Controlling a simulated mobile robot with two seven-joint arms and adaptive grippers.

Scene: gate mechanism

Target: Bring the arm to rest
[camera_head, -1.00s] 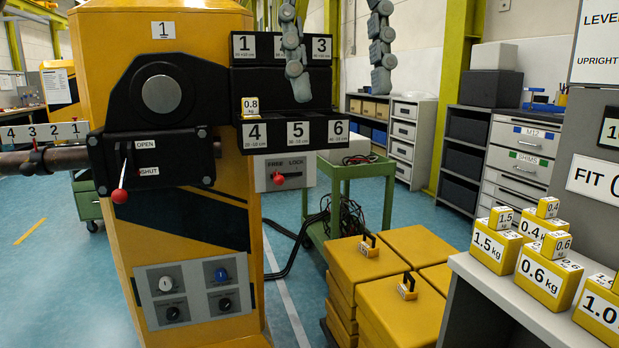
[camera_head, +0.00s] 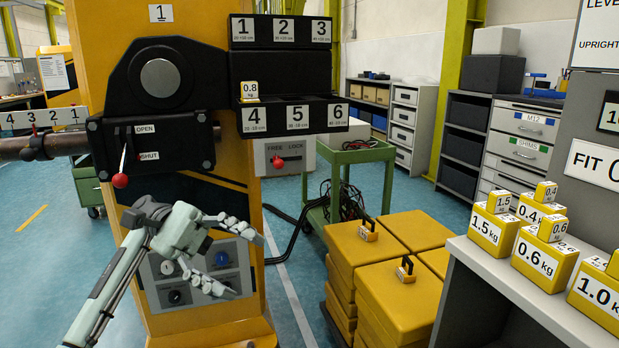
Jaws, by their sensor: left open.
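The yellow gate machine (camera_head: 88,40) carries a black hub with a round grey cap (camera_head: 160,78). A dark horizontal bar (camera_head: 70,144) runs left from its black housing, under a scale marked 4 3 2 1 (camera_head: 42,117). A red-knobbed lever (camera_head: 121,180) hangs beside OPEN and SHUT labels, its knob below the SHUT label. A second red knob (camera_head: 278,162) sits under the FREE LOCK label, left of centre. My left gripper (camera_head: 248,267) is open and empty, in front of the lower knob panel (camera_head: 158,294), clear of both levers. My right gripper is out of view.
A numbered black rack (camera_head: 340,112) holds a 0.8 kg weight (camera_head: 249,91) at slot 4. Stacked yellow blocks (camera_head: 401,300) stand on the floor centre right, near a green cart (camera_head: 355,153). A grey bench (camera_head: 483,258) at right bears several labelled weights (camera_head: 545,255).

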